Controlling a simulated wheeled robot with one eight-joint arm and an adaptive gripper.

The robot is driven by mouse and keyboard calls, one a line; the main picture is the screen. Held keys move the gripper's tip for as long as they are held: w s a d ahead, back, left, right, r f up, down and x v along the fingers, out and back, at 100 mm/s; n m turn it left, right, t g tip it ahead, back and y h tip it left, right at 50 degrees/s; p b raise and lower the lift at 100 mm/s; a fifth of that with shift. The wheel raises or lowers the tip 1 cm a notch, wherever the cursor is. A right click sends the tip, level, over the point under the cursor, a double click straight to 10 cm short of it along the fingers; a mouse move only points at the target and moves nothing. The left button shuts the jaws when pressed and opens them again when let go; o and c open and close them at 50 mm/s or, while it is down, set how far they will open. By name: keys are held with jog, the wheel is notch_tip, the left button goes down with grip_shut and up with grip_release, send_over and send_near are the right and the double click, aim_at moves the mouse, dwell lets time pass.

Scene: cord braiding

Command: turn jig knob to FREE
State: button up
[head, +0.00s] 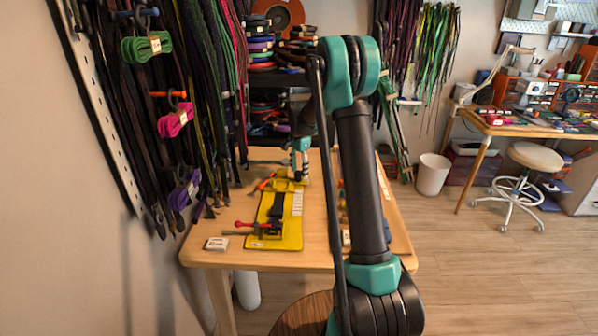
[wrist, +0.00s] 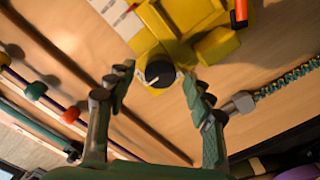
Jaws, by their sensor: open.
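The yellow jig (head: 290,236) lies on the wooden table, with a black strip along its middle and a white scale at its right side. In the wrist view, the round black knob (wrist: 160,73) sits on a yellow part of the jig (wrist: 190,14). My gripper (wrist: 157,80) is open, with one finger on each side of the knob in the picture. I see no clear contact, and cannot tell the height gap. In the head view, my gripper (head: 301,168) is over the jig's far end, and the knob cannot be made out. No FREE marking is readable.
A red-handled clamp (head: 243,224) sits on the jig's near end. A small white card (head: 217,243) lies at the table's near left. In the wrist view, a braided cord (wrist: 290,78) lies right of my fingers and rods with beads (wrist: 37,89) lie left. Cords hang on the left wall.

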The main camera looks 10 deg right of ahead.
jog(key=shift+f, duration=0.3)
jog(key=c, duration=1.2)
jog(key=shift+o, duration=0.2)
